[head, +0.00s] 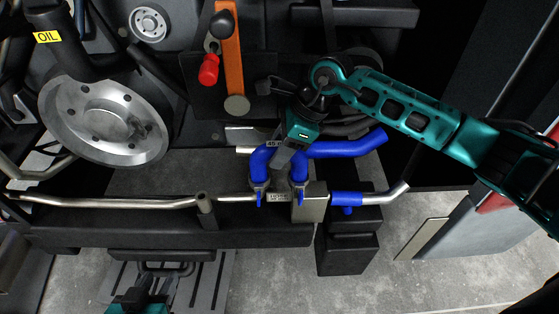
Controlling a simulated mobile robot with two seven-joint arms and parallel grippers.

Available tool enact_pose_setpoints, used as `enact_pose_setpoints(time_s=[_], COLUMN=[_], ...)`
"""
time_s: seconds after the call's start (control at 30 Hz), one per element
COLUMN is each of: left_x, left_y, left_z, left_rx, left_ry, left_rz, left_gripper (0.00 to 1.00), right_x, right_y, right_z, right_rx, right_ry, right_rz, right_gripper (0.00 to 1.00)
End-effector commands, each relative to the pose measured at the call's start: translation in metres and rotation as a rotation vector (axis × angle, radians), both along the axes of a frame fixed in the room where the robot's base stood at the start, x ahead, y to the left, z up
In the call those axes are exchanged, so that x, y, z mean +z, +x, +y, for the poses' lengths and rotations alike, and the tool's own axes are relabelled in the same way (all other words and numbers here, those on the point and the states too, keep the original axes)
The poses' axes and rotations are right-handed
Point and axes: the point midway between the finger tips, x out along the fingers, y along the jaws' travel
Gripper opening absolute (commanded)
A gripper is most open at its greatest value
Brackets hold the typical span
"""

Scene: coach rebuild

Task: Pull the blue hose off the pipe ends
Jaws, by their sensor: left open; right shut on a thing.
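A bright blue hose (261,163) curves like an upside-down U, with two legs down to blue-handled fittings (259,197) beside a small label plate. A thicker blue hose stretch (345,146) runs right from behind my gripper; whether it is the same hose is hidden. My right gripper (284,157) comes down from above and is shut on the blue hose between its two legs; the exact grip is partly hidden. A long silver pipe (120,203) meets the fittings from the left. My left gripper (166,268) is open and empty at the bottom, below the dark bench.
A short blue sleeve (348,199) with a bent metal pipe end (398,189) lies right of a metal block (311,204). A round metal flange (105,120), an orange lever (229,55) and a red knob (209,70) stand behind. The grey floor is clear at lower right.

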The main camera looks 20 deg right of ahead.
Motion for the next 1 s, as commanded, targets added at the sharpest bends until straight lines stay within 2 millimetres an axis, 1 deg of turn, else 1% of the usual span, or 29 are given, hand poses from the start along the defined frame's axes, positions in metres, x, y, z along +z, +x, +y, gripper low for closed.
enact_pose_setpoints(time_s=[0.03, 0.13, 0.17, 0.37, 0.8, 1.0], left_x=[0.001, 0.002, 0.003, 0.009, 0.029, 0.032], left_y=[0.001, 0.001, 0.002, 0.005, 0.006, 0.003], left_z=[0.0, 0.0, 0.0, 0.0, 0.001, 0.001], left_rx=[0.0, 0.0, 0.0, 0.0, -0.004, -0.006], left_ry=[0.0, -0.001, -0.001, -0.001, 0.004, 0.007], left_rz=[-0.002, -0.005, -0.006, -0.015, -0.017, -0.011], left_gripper=[0.43, 0.43, 0.43, 0.43, 0.43, 0.43], right_x=[0.0, 0.0, 0.0, 0.006, 0.037, 0.047], right_y=[0.0, 0.0, 0.0, 0.0, 0.0, 0.0], right_z=[0.0, 0.0, 0.0, 0.0, 0.0, 0.0], right_rx=[0.0, 0.0, 0.0, 0.0, 0.0, 0.0], right_ry=[0.0, 0.0, 0.001, 0.001, 0.0, 0.0], right_rz=[0.001, 0.001, 0.0, -0.002, -0.001, -0.001], right_gripper=[0.1, 0.01, 0.0, 0.0, 0.0, 0.0])
